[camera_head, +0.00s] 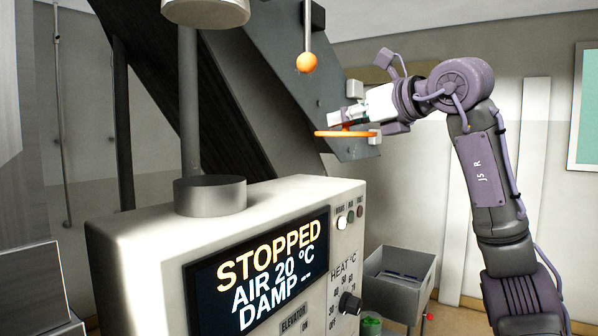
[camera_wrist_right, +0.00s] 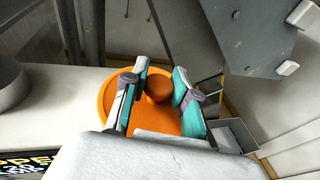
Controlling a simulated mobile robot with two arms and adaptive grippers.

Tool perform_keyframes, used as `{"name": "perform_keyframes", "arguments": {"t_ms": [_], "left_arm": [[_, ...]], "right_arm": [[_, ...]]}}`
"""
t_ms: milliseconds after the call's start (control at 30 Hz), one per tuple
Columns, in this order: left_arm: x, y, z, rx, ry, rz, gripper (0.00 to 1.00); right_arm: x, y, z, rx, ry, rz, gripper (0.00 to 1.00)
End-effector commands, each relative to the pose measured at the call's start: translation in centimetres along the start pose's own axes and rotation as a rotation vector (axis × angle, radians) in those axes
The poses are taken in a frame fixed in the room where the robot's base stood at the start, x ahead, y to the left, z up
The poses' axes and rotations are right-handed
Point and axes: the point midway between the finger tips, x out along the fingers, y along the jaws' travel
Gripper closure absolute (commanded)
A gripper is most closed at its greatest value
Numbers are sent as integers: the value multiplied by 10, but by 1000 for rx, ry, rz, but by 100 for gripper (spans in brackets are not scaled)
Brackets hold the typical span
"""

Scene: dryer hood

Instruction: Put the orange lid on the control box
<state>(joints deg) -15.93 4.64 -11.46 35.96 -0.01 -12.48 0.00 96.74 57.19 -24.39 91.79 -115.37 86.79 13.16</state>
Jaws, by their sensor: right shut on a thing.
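The orange lid (camera_head: 342,134) is a flat round disc, held roughly level in the air behind and above the right end of the control box in the head view. My right gripper (camera_head: 352,116) is shut on its knob. In the right wrist view the lid (camera_wrist_right: 113,100) lies below my right gripper (camera_wrist_right: 161,82), with the round knob (camera_wrist_right: 158,88) between the two fingers. The white control box (camera_head: 140,258) has a front display reading STOPPED, AIR 20 °C, DAMP. Its top (camera_wrist_right: 55,112) shows left of the lid in the wrist view. My left gripper is out of view.
A grey collar (camera_head: 210,196) with a vertical pipe (camera_head: 189,100) stands on the control box. An orange ball on a rod (camera_head: 306,62) hangs by the sloping dark panel (camera_head: 275,60), close to my right gripper. A grey bin (camera_head: 398,292) stands on the floor behind.

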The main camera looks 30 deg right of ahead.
Motion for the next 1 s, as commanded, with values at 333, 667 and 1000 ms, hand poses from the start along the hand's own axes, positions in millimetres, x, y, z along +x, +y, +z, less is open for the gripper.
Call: {"name": "perform_keyframes", "arguments": {"t_ms": [333,667,1000], "left_arm": [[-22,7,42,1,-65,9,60],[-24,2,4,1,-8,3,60],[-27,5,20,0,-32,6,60]], "right_arm": [[82,16,-29,1,5,2,88],[101,18,-55,-2,6,-1,88],[104,18,-75,0,0,1,88]]}}
